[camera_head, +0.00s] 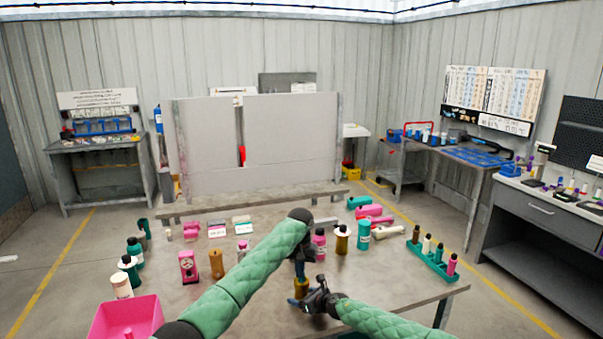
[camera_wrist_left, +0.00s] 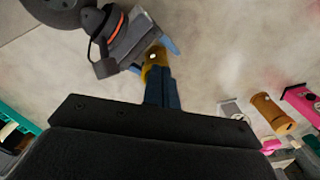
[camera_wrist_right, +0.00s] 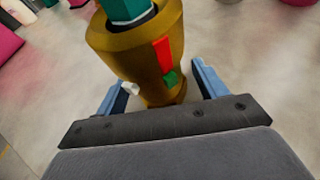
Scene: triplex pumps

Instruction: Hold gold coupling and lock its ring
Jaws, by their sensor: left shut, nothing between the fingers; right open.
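The gold coupling (camera_head: 300,288) stands upright near the table's front edge. In the right wrist view the coupling (camera_wrist_right: 120,45) shows a red mark, a green mark and a small white nub low on its side. A teal piece (camera_wrist_right: 125,10) shows at its top. My right gripper (camera_head: 317,296) is open, its blue fingers (camera_wrist_right: 157,85) on either side of the coupling's narrow lower part; I cannot tell whether they touch. My left gripper (camera_head: 300,271) is shut and empty, pointing down just above the coupling. In the left wrist view its fingertips (camera_wrist_left: 158,74) hide part of the coupling (camera_wrist_left: 154,55).
Bottles and pump parts stand around: a teal cylinder (camera_head: 364,235), a gold-brown bottle (camera_head: 342,239), a pink bottle (camera_head: 319,245). A teal rack (camera_head: 432,264) is at right, a pink bin (camera_head: 125,318) at front left.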

